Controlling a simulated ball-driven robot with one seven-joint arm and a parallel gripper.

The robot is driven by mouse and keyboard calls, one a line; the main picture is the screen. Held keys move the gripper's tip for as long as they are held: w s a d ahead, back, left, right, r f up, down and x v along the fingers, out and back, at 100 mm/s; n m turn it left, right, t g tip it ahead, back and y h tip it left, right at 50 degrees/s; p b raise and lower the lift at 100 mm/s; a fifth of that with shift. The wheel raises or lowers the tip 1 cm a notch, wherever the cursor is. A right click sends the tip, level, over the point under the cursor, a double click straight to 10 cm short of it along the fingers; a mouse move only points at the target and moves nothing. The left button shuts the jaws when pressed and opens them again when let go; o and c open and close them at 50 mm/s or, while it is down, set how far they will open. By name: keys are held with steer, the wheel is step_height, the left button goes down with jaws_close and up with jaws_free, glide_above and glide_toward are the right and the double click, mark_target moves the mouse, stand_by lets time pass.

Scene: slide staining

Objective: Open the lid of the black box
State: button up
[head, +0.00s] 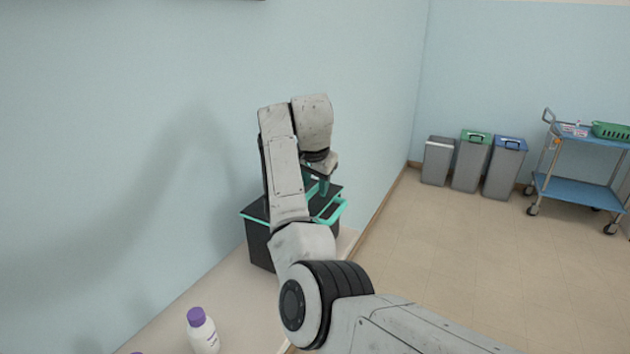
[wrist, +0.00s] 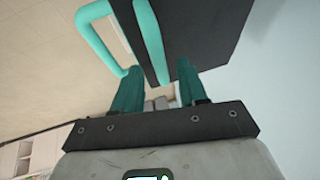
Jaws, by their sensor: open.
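The black box (head: 257,246) with teal trim stands against the wall in the head view, partly hidden by my arm. Its lid looks shut, lying flat on top. A teal handle (head: 332,212) sticks out on its right side. In the wrist view, the black panel (wrist: 210,30) with its teal edge and the teal handle (wrist: 92,38) fill the upper part. My gripper (wrist: 160,68) has teal fingers set apart, with the teal edge between the fingertips. Contact cannot be told. In the head view my gripper (head: 318,184) is over the box's right part, mostly hidden by my arm.
A white bottle with a purple cap (head: 201,330) stands on the pale counter (head: 165,325) at the near left. Several bins (head: 473,162) line the far wall. A blue cart (head: 580,190) stands at right. The floor between is clear.

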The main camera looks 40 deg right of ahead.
steer(key=shift+w+d+f, duration=0.1)
steer(key=shift+f, duration=0.35)
jaws_close()
stand_by(0.4)
